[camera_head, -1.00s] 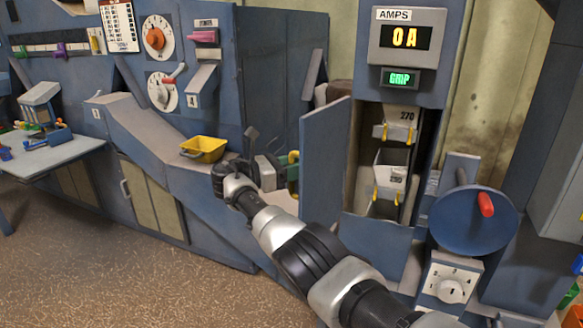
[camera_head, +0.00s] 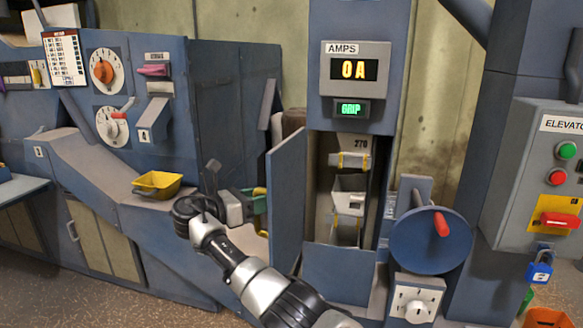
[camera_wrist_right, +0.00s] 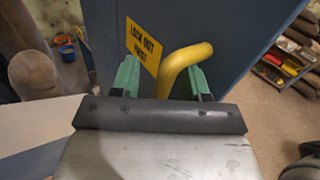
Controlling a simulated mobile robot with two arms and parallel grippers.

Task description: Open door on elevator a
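The blue door (camera_head: 286,200) stands swung open at the left of the elevator opening, exposing buckets (camera_head: 348,190) inside. In the right wrist view, a blue panel (camera_wrist_right: 230,40) carries a yellow bent handle (camera_wrist_right: 185,62) and a yellow "LOCK OUT FIRST" sign (camera_wrist_right: 144,46). My right gripper (camera_head: 258,203) is beside the door's outer face. Its green fingers (camera_wrist_right: 163,78) are spread apart in the wrist view, with the handle between them, nearer the right finger. Contact with the handle is unclear. My left gripper is not in view.
A yellow bin (camera_head: 157,184) sits on the blue machine at left. A crank wheel (camera_head: 430,240) with a red knob stands right of the opening. An elevator control box (camera_head: 530,180) is at far right. The display (camera_head: 354,70) reads 0 A.

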